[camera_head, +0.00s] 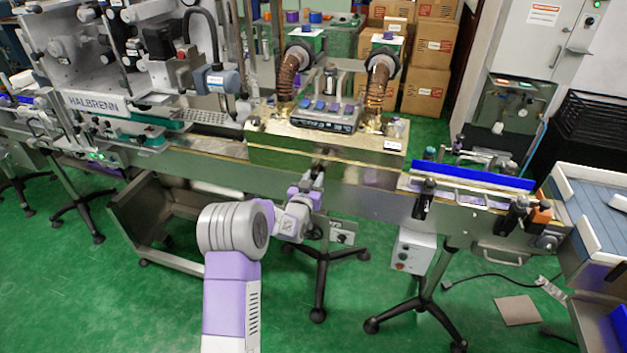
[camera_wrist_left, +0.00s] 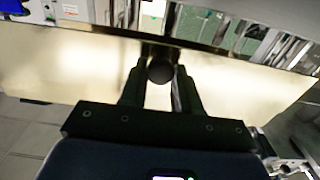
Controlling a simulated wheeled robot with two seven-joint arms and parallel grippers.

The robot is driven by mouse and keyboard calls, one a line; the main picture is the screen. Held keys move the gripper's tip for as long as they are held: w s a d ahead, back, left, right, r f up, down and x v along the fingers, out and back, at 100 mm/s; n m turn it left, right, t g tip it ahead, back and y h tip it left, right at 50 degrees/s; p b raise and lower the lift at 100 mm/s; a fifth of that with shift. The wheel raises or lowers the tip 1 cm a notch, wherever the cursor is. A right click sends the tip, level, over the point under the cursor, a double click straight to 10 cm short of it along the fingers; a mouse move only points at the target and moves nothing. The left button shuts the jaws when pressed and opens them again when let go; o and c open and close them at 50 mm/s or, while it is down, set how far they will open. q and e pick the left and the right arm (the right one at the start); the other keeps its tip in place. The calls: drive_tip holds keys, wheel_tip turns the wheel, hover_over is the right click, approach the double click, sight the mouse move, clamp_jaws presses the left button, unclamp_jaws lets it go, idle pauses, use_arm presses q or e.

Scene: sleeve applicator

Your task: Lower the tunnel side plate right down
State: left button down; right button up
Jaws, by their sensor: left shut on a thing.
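The tunnel side plate (camera_head: 275,157) is the long brass-coloured panel on the front of the shrink tunnel (camera_head: 270,125), above the conveyor's side rail. In the left wrist view the plate (camera_wrist_left: 70,72) is a pale gold band across the picture. A dark round knob (camera_wrist_left: 160,70) stands out from it. My left gripper (camera_head: 318,174) is at the front of the plate near its middle. In the left wrist view its fingers (camera_wrist_left: 160,88) are shut around the knob, one on each side. I cannot tell whether the plate's lower edge touches the rail. My right gripper is not in view.
Two copper-coloured hoses (camera_head: 378,88) and a control panel (camera_head: 326,117) stand on top of the tunnel. The conveyor (camera_head: 372,199) runs on both sides, with a blue guide (camera_head: 470,175) at right. A tripod stand (camera_head: 322,268) is under it. Green floor in front is open.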

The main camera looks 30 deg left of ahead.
use_arm(q)
drive_tip(key=c, duration=1)
unclamp_jaws()
drive_tip(key=shift+f, duration=0.45)
drive_tip(key=shift+o, duration=0.9)
drive_tip(key=shift+r, duration=0.2)
drive_tip(key=v, duration=0.7)
drive_tip(key=shift+s+p, duration=0.35)
drive_tip(key=shift+p, duration=0.1)
